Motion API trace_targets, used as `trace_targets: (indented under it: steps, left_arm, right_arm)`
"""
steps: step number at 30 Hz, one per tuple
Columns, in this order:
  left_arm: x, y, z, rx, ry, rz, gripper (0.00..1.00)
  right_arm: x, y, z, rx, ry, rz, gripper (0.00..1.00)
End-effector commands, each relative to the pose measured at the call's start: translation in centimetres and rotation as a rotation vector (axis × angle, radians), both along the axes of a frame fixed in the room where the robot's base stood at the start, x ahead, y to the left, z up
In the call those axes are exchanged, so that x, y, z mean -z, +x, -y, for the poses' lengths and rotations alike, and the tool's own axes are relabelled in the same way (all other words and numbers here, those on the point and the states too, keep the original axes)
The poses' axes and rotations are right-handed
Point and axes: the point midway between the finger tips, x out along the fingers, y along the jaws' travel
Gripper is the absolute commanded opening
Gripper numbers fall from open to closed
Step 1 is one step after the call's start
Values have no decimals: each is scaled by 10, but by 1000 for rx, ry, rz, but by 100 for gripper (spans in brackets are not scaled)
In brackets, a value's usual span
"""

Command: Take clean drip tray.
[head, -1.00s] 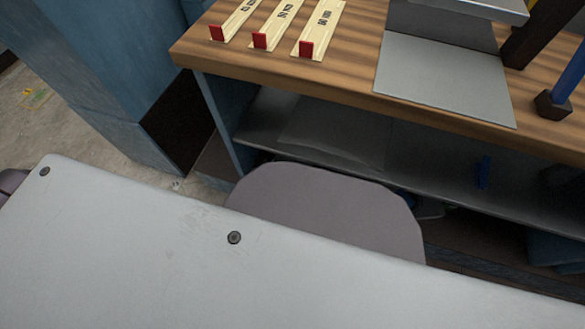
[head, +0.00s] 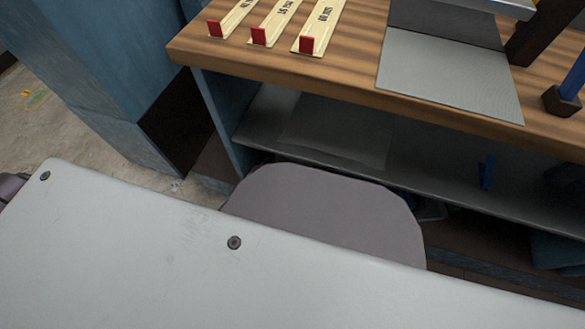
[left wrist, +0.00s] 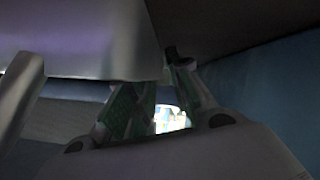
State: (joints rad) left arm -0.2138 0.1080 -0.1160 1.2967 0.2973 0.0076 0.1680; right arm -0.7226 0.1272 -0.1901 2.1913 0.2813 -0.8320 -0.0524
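I cannot make out a clean drip tray for certain. A thin grey sheet or tray-like shape (head: 335,135) lies on the shelf under the bench, in shadow. My left gripper (left wrist: 165,85) shows in the left wrist view with two green-padded fingers and a gap between them, through which a bright patch shows. It looks open, and I see nothing held between the pads. Only a dark sliver, perhaps of my left arm, shows at the left edge of the head view. My right gripper is not in view.
The wooden bench (head: 345,82) carries several labelled strips with red ends (head: 306,45), a grey plate (head: 450,80) and a dark-footed blue post (head: 562,100). A small blue item (head: 487,172) is on the shelf (head: 430,180). A blue column (head: 95,60) stands left, beside open floor (head: 75,130).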

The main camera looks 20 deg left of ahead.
Motion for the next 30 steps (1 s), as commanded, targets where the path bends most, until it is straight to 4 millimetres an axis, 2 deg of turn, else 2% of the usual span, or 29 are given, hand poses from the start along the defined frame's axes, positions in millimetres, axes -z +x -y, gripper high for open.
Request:
trace_targets:
  steps: [1, 4, 23, 30]
  left_arm:
    - [0, 0, 0, 0, 0, 0, 12]
    - [0, 0, 0, 0, 0, 0, 0]
    - [0, -1, 1, 0, -2, -2, 0]
    - [-9, -1, 1, 1, -1, -1, 0]
  right_arm:
    - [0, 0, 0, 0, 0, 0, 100]
    - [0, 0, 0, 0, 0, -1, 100]
    - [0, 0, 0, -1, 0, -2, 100]
    - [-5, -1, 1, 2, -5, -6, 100]
